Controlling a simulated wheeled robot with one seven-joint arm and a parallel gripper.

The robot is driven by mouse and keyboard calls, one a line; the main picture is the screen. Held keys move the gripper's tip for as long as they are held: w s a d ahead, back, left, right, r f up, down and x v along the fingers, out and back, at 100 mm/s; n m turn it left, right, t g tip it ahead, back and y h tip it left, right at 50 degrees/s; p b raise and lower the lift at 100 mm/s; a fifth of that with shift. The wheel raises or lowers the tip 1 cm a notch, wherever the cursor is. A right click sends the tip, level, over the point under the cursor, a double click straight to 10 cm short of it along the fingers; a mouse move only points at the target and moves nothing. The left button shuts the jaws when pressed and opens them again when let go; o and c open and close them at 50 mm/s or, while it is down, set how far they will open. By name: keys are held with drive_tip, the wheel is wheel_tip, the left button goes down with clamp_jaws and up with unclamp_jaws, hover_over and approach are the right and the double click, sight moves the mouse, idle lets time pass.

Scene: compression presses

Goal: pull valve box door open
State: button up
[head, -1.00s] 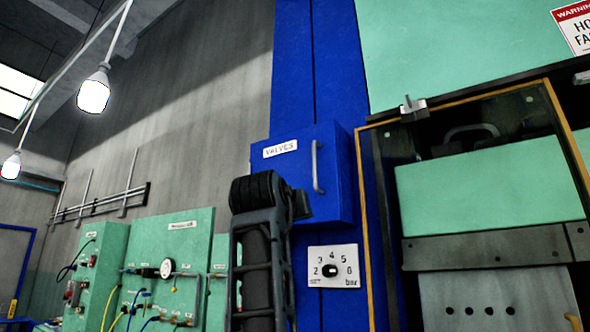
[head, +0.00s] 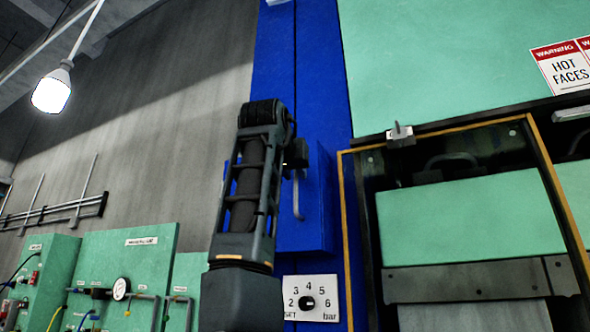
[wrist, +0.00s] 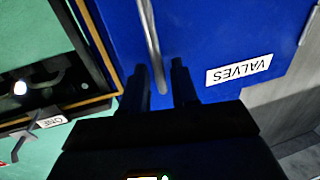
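The blue valve box (head: 318,215) is fixed on the blue column, and its door looks closed. My arm covers much of the door in the head view. The door's grey vertical bar handle (head: 297,195) shows just right of my arm. In the wrist view the handle (wrist: 150,45) runs down toward my gripper (wrist: 162,78), and the white VALVES label (wrist: 239,70) is to the right, upside down.
A pressure dial plate (head: 310,298) is below the box. To the right is the press with an orange-edged frame (head: 345,220) and a small latch (head: 400,135). Green panels with a gauge (head: 121,289) and hoses stand at the left.

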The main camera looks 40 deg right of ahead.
drive_tip(key=shift+x, duration=0.95)
drive_tip(key=shift+c, duration=0.2)
clamp_jaws()
